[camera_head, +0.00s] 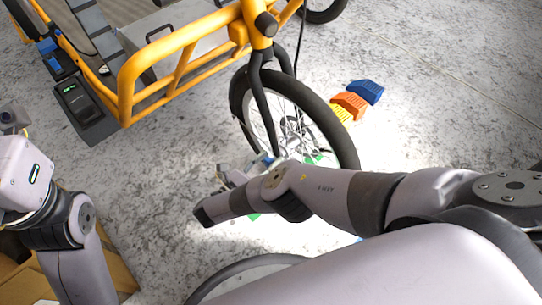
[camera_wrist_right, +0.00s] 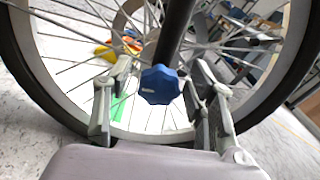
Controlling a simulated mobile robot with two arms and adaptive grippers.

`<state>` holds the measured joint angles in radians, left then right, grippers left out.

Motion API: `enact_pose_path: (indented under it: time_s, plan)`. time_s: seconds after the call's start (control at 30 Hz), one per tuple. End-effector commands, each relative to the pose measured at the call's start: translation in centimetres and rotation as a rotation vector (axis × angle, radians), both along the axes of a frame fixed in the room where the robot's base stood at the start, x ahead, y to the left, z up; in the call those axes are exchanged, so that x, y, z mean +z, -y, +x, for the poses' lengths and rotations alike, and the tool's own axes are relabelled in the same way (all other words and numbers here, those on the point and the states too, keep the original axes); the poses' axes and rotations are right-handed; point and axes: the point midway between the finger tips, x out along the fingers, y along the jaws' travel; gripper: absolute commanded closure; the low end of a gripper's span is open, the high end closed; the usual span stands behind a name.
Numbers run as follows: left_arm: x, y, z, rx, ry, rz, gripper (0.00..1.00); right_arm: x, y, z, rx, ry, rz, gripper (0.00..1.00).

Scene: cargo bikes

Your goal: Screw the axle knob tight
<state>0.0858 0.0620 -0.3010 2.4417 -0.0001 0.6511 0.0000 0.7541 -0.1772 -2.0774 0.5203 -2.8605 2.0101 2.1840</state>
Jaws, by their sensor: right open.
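The axle knob (camera_wrist_right: 161,84) is blue and lobed. It sits at the lower end of the dark fork leg (camera_wrist_right: 176,35), at the wheel's hub. My right gripper (camera_wrist_right: 158,95) is open in the right wrist view, with one finger on each side of the knob and apparent gaps between. In the head view my right gripper (camera_head: 264,166) reaches the hub of the front wheel (camera_head: 318,117), and a little blue shows there. My left arm is at the left edge; its gripper (camera_head: 12,118) is only partly seen and its fingers are unclear.
The orange cargo bike (camera_head: 130,75) fills the upper left. Yellow, orange and blue blocks (camera_head: 348,104) lie right of the wheel. A dark device with a green display (camera_head: 72,92) is by the frame. A cardboard box (camera_head: 112,262) is lower left.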

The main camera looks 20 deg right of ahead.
Motion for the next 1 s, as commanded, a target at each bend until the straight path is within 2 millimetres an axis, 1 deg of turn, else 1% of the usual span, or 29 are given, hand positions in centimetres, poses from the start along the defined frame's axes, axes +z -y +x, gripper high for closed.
enact_pose_path:
  time_s: [0.17, 0.87, 0.9, 1.0]
  plan:
    - [-0.14, 0.03, 0.07, 0.0, -0.004, 0.003, 1.0, -0.02, -0.02, -0.01, 0.0, 0.0, 0.0, 0.5]
    - [0.23, -0.15, -0.04, 0.0, 0.005, -0.011, 1.0, 0.0, 0.04, 0.01, -0.001, 0.0, 0.0, 0.96]
    - [0.24, -0.15, -0.04, 0.0, 0.005, -0.011, 1.0, 0.0, 0.04, 0.01, -0.001, 0.0, 0.0, 0.98]
    - [0.24, -0.15, -0.04, 0.0, 0.005, -0.011, 1.0, 0.01, 0.03, 0.01, -0.001, 0.014, 0.005, 0.98]
